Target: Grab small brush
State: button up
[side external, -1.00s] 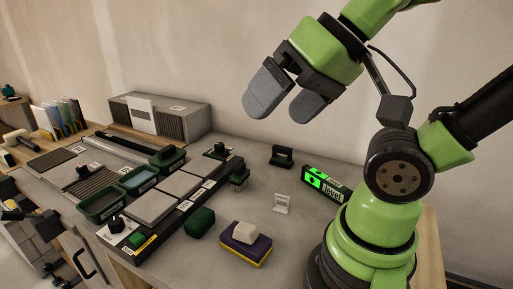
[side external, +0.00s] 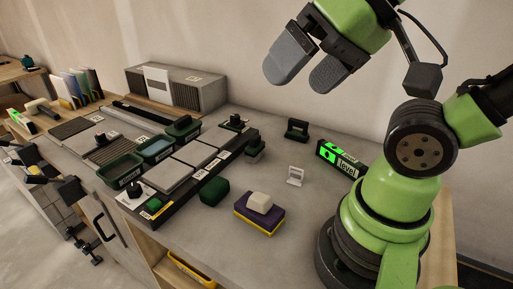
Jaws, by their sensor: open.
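My gripper (side external: 299,83) is open and empty, held high above the worktop at the upper right. Its two grey fingers are apart and point down to the left. I cannot tell for sure which thing is the small brush. A purple block with a yellow underside (side external: 260,219) lies on the worktop below my gripper, with a pale rounded block (side external: 260,202) on top. A dark green block (side external: 214,191) lies to its left. My gripper is well apart from all of these.
A box marked "level" (side external: 341,160) with bright green faces stands near my base. A small white stand (side external: 295,176) and a dark holder (side external: 297,130) are beside it. Green trays (side external: 120,173) and grey tiles (side external: 163,177) fill the left. Bare worktop (side external: 320,215) lies at front right.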

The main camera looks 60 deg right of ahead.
jog(key=m+g+h, duration=0.2)
jog(key=m+g, duration=0.5)
jog(key=m, duration=2.5)
send_over(255, 136)
jog(key=a, duration=0.1)
jog(key=f, duration=1.9)
jog(key=shift+w, duration=0.2)
notch_tip(255, 136, down, 5)
jog(key=shift+d+r, duration=0.1)
jog(key=shift+r, duration=0.1)
jog(key=f, duration=0.5)
jog(key=shift+s+d+f, duration=0.25)
jog(key=shift+d+f, duration=0.05)
jog(key=shift+d, duration=0.05)
